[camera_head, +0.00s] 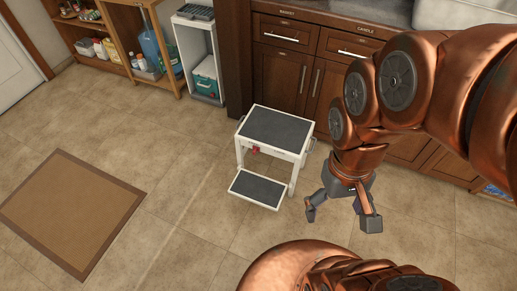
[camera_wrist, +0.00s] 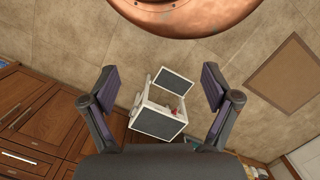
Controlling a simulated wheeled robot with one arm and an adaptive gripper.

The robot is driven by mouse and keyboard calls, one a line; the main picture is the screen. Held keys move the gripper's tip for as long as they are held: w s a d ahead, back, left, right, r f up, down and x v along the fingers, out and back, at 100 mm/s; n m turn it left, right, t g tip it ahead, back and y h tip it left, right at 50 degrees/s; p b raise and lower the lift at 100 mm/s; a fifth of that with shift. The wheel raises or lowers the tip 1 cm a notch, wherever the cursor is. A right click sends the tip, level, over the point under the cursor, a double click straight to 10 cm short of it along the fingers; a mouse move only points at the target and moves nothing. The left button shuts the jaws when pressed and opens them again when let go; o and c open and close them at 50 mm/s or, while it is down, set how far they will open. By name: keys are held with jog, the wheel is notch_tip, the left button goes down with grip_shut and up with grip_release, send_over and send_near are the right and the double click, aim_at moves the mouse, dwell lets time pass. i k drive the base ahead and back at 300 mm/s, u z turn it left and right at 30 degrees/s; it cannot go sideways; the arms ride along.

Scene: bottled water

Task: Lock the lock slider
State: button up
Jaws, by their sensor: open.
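A white step stool (camera_head: 240,158) with a dark top and a lower dark step stands on the tile floor, left of my gripper. A small red part (camera_head: 254,150), which looks like the lock slider, is on the stool's front side between top and step. It also shows in the wrist view (camera_wrist: 174,112), partly hidden and too small to tell its position. My gripper (camera_head: 341,216) hangs to the right of the stool, open and empty, with its fingers spread and pointing down. In the wrist view the stool (camera_wrist: 146,96) appears between the two fingers, apart from them.
Brown wooden cabinets (camera_head: 283,72) with drawers stand right behind the stool. A white shelf unit (camera_head: 200,52) with a teal cooler (camera_head: 205,78) and wooden shelves are at the back left. A brown mat (camera_head: 72,212) lies at left. The floor left of the stool is clear.

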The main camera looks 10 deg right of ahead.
aim_at(255, 149)
jog(key=u, duration=0.05)
jog(key=k, duration=0.65)
jog(key=z, duration=0.1)
jog(key=i, duration=1.4)
jog(key=u, duration=0.85)
